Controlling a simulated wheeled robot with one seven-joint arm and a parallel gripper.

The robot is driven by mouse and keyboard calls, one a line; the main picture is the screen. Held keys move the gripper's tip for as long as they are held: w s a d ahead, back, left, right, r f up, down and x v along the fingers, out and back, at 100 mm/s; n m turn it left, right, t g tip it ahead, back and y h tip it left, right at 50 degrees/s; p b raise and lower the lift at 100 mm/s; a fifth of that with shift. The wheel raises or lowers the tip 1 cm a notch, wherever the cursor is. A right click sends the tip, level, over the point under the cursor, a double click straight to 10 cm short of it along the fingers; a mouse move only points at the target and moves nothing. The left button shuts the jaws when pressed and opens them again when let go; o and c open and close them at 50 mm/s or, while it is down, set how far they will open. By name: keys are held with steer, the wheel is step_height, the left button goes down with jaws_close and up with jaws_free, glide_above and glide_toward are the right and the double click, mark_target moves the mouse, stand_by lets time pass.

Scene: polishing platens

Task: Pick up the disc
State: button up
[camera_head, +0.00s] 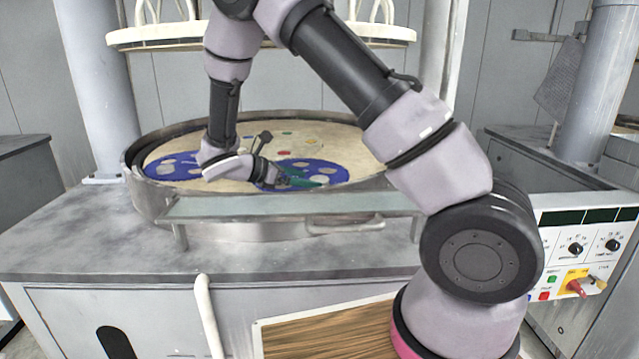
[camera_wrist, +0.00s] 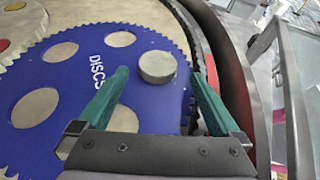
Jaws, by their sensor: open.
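A small round grey disc (camera_wrist: 157,66) lies on the blue toothed carrier (camera_wrist: 75,75) marked "DISCS" in the wrist view. My gripper (camera_wrist: 166,80) is open, with its green fingers on the left and right of the disc. The disc sits between the fingers near their tips, and I cannot tell whether either finger touches it. In the head view my gripper (camera_head: 305,180) is low over the right blue carrier (camera_head: 330,172). The disc cannot be made out there.
The carriers lie on a round beige platen (camera_head: 225,150) inside a raised metal rim (camera_head: 135,170). A second blue carrier (camera_head: 168,168) lies at left. A pale upper plate (camera_head: 130,38) hangs above the platen. A control panel (camera_head: 590,250) stands at right.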

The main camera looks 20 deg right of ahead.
mark_target(316, 180)
steer(key=shift+x, duration=1.8)
steer(key=shift+w+r, duration=0.1)
steer(key=c, duration=1.5)
steer(key=shift+r, duration=0.1)
